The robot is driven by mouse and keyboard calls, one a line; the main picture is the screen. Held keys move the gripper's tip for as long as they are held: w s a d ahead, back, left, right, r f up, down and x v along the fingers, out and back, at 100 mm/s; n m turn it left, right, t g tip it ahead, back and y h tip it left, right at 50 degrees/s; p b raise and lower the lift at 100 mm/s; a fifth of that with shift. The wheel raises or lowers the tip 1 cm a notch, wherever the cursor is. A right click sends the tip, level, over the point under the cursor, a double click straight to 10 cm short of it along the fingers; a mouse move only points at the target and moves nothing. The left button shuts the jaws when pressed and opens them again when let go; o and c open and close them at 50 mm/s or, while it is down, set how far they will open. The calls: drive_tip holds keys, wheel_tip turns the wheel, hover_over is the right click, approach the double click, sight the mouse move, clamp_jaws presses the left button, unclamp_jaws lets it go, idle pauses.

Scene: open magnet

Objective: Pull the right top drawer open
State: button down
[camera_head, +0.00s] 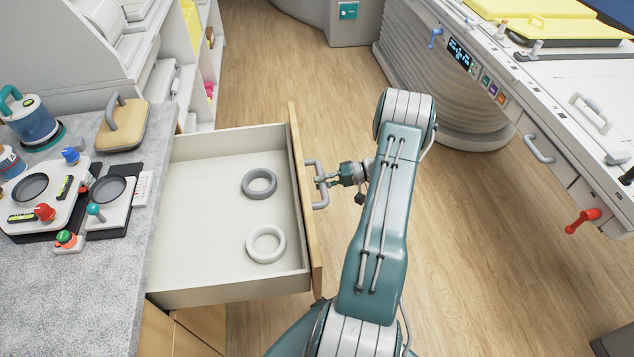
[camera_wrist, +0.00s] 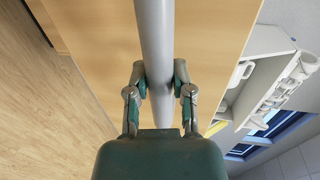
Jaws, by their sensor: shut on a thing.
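The drawer (camera_head: 215,285) stands pulled well out from under the grey counter, to the left of my arm. Its wooden front (camera_head: 306,230) faces right and carries a grey bar handle (camera_head: 321,190). A dark grey ring (camera_head: 259,195) and a white ring (camera_head: 266,258) lie apart on the drawer floor. My gripper (camera_head: 328,180) is at the handle. In the wrist view my gripper (camera_wrist: 160,82) has its two fingers closed on either side of the handle bar (camera_wrist: 153,35), with the drawer front behind it.
The counter (camera_head: 90,270) at the left bears a blue kettle (camera_head: 32,122), a tan board (camera_head: 122,127) and panels with coloured knobs. A white bench (camera_head: 560,110) with a red-handled lever (camera_head: 582,220) stands at the right.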

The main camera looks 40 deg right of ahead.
drive_tip(key=shift+s+a+f, duration=0.15)
drive_tip(key=shift+f, duration=0.1)
drive_tip(key=shift+c, duration=2.4)
unclamp_jaws()
drive_tip(key=shift+r, duration=0.1)
drive_tip(key=shift+d, duration=0.25)
drive_tip(key=v, duration=1.1)
drive_tip(key=shift+s+d, duration=0.15)
drive_tip(key=shift+d, duration=0.1)
